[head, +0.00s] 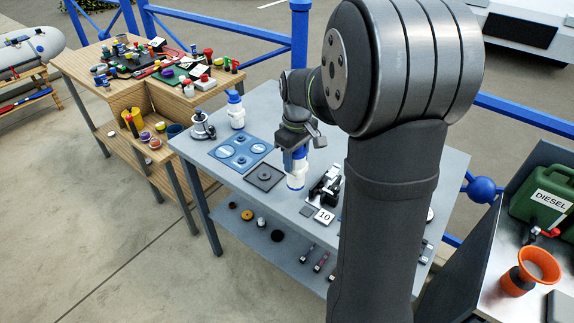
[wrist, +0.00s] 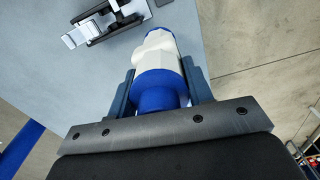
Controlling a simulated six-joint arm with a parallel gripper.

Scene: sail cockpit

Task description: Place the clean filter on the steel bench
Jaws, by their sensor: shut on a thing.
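A white and blue filter (head: 296,172) hangs upright in my gripper (head: 297,155), which is shut on it. In the wrist view the same filter (wrist: 158,58) sits between the two fingers of my gripper (wrist: 160,88). It is over the grey steel bench (head: 270,112), close to the dark square pad; I cannot tell whether its lower end touches the top. A second white and blue filter-like part (head: 236,112) stands upright at the bench's far left. I see no mark telling which of the two is clean.
A blue tray with round recesses (head: 241,151) and a dark square pad (head: 264,177) lie left of the held filter. A metal part (head: 202,126) stands at the left end.

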